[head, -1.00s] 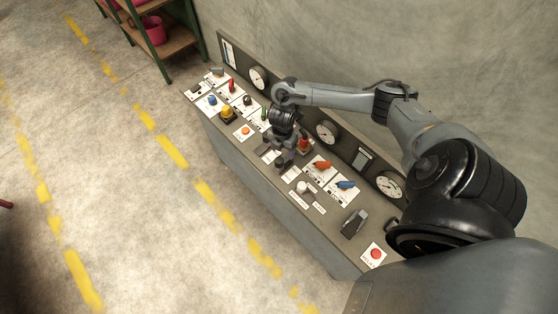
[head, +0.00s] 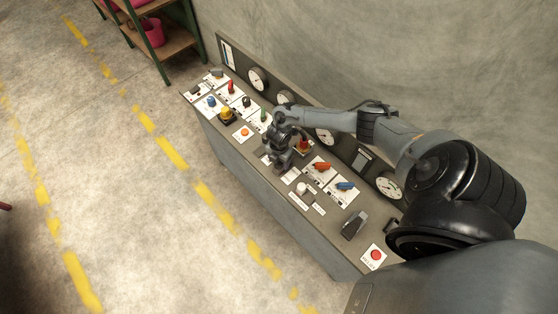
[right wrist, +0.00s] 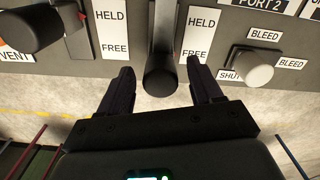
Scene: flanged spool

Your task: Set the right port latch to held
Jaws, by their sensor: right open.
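My right gripper (head: 278,165) is low over the middle of the sloped control panel. In the right wrist view its two fingers (right wrist: 158,74) are open, one on each side of a black latch handle (right wrist: 160,78), with gaps to both. The handle's rounded end points toward the camera, below the FREE word of the plate (right wrist: 198,32) on its right, marked HELD above and FREE below. A second black latch handle (right wrist: 36,28) is at the left, beside a similar plate (right wrist: 112,32). In the head view my arm hides the latches. My left gripper is not in view.
A white bleed knob (right wrist: 252,68) is close to the right finger and also shows in the head view (head: 302,188). Orange (head: 320,167) and blue (head: 345,185) handles lie further right. A red button (head: 375,254) is at the right end. Gauges line the panel's back board.

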